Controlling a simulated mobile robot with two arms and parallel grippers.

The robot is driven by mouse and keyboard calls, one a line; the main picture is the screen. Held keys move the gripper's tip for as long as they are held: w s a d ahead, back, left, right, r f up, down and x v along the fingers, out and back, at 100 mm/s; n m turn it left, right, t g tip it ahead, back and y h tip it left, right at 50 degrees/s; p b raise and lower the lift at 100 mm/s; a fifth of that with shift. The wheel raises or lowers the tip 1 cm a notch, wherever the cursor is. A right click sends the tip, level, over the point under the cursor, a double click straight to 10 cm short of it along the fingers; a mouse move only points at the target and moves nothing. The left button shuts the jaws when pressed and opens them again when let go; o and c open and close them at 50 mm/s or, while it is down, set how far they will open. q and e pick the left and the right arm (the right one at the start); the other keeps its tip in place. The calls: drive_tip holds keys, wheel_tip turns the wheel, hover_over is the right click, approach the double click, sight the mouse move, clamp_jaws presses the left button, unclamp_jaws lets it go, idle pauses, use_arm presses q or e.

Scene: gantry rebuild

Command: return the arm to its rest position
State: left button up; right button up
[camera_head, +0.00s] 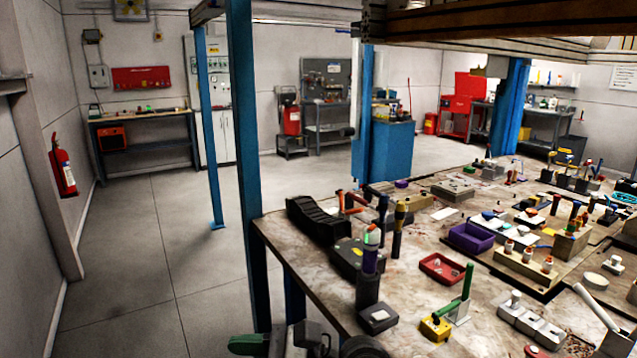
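No gripper of mine can be made out in the head view, and no arm clearly reaches over the workbench (330,262). A dark grey and green mechanical shape (292,342) is cut off by the bottom edge, beside the bench's front left corner. I cannot tell whether it is part of my arm or a separate thing. No gripper fingers show on it. What my arms hold, if anything, is not shown.
The bench is crowded with a purple tray (471,238), a red tray (442,268), a yellow block (435,329) and upright tools. Blue posts (246,150) stand at its left. Open floor (150,250) lies left, with a fire extinguisher (63,168) on the wall.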

drive_tip(key=w+d+r+m+t+h, duration=0.1)
drive_tip(key=w+d+m+t+h, duration=0.15)
drive_tip(key=d+m+t, duration=0.95)
drive_tip(key=w+d+r+m+t+h, duration=0.1)
drive_tip(key=w+r+m+t+h, duration=0.15)
drive_tip(key=m+t, duration=1.05)
drive_tip(key=s+d+f+m+g+h, duration=0.3)
drive_tip(key=d+f+m+g+h, duration=0.85)
drive_tip(key=m, duration=0.95)
drive_tip(key=s+d+f+m+g, duration=0.3)
drive_tip(key=s+f+m+g, duration=0.15)
drive_tip(key=s+f, duration=0.45)
drive_tip(key=s+d+f+m+g, duration=0.4)
drive_tip(key=s+f+g, duration=0.3)
drive_tip(key=s, duration=0.4)
wheel_tip(320, 180, down, 32)
drive_tip(key=s+b, duration=0.1)
drive_tip(key=b, duration=0.3)
drive_tip(key=s+d+f+g+h+b, duration=0.1)
drive_tip(key=s+d+f+b, duration=0.1)
drive_tip(key=s+f, duration=1.3)
drive_tip(key=shift+s+d+f, duration=0.15)
drive_tip(key=shift+s+f, duration=0.15)
drive_tip(key=shift+f, duration=0.65)
